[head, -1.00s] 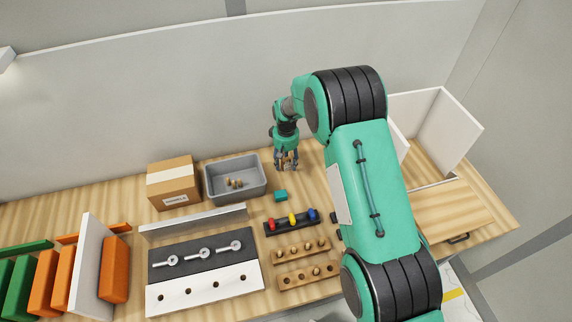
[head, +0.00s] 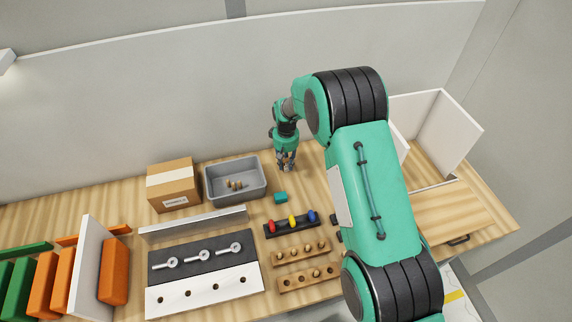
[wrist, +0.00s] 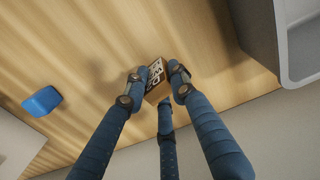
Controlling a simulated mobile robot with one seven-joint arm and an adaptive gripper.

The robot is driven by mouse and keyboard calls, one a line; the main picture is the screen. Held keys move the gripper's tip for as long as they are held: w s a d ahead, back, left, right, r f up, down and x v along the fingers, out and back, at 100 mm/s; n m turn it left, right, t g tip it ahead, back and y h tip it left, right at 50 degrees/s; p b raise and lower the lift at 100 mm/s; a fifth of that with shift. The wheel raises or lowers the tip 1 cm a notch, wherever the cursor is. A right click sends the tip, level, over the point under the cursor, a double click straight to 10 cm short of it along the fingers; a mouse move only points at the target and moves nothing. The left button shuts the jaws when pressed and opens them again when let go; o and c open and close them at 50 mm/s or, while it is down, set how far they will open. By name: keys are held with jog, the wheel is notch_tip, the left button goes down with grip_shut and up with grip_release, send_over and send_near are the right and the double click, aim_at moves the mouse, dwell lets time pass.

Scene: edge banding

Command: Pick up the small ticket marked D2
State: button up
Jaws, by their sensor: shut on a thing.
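A small tan block-like piece with a black-and-white printed face, which looks like the ticket (wrist: 156,72), is between my fingers in the wrist view. Its print is tilted and too small to read surely as D2. My gripper (wrist: 157,90) is shut on it, with fingers on both sides and a third finger below. In the head view my gripper (head: 286,167) is low over the back of the wooden bench, right of the grey bin. The held piece is mostly hidden by the fingers there.
The grey bin (head: 207,190) with small brown pieces stands left of my gripper, beside a cardboard box (head: 173,185). A small teal block (head: 280,197) lies in front, with a rack of coloured pegs (head: 268,233) nearer. The white back wall (head: 200,110) rises close behind.

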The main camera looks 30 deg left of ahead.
aim_at(286, 160)
jog(key=shift+r+b, duration=0.3)
jog(key=shift+r, duration=4.45)
